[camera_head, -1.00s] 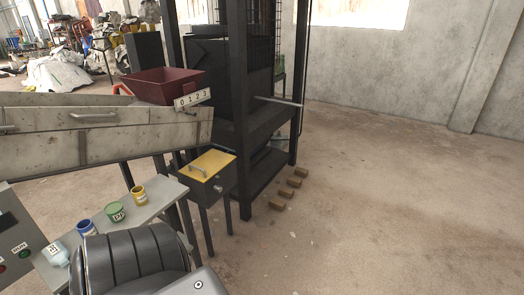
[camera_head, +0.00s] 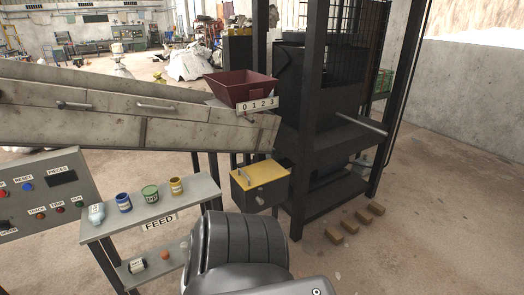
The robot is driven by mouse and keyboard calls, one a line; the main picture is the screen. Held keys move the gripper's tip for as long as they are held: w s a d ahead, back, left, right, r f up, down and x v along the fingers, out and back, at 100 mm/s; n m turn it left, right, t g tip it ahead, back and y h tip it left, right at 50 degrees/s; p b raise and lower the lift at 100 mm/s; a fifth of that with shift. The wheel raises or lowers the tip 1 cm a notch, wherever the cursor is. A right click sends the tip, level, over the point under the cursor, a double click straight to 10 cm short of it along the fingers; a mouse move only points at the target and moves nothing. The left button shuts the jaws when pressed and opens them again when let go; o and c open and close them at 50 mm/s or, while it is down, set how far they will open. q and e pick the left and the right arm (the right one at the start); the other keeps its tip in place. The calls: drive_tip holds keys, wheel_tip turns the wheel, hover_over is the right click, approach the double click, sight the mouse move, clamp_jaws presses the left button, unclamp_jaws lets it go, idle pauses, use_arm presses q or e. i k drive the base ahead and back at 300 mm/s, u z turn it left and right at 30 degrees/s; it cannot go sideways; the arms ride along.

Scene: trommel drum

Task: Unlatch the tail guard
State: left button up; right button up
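A long, worn grey metal housing (camera_head: 190,135) slopes across the left of the head view. It carries a bar handle (camera_head: 155,107) and, further left, a small dark latch-like fitting (camera_head: 74,105). No label marks any part as the tail guard, so I cannot tell which part it is. The fitting is too small to tell whether it is fastened. Neither of my grippers is in view. A dark grey ribbed part of my own body fills the bottom middle.
A red hopper (camera_head: 240,88) sits above a 0123 plate (camera_head: 257,106). A yellow-lidded box (camera_head: 258,175) stands below. A FEED shelf (camera_head: 205,188) holds several small containers beside a control panel (camera_head: 45,195). A black frame (camera_head: 313,120) stands right. Floor at right is mostly clear.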

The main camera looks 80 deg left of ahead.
sight(259, 199)
drive_tip(key=u, duration=0.8)
drive_tip(key=i, duration=1)
drive_tip(key=u, duration=1.05)
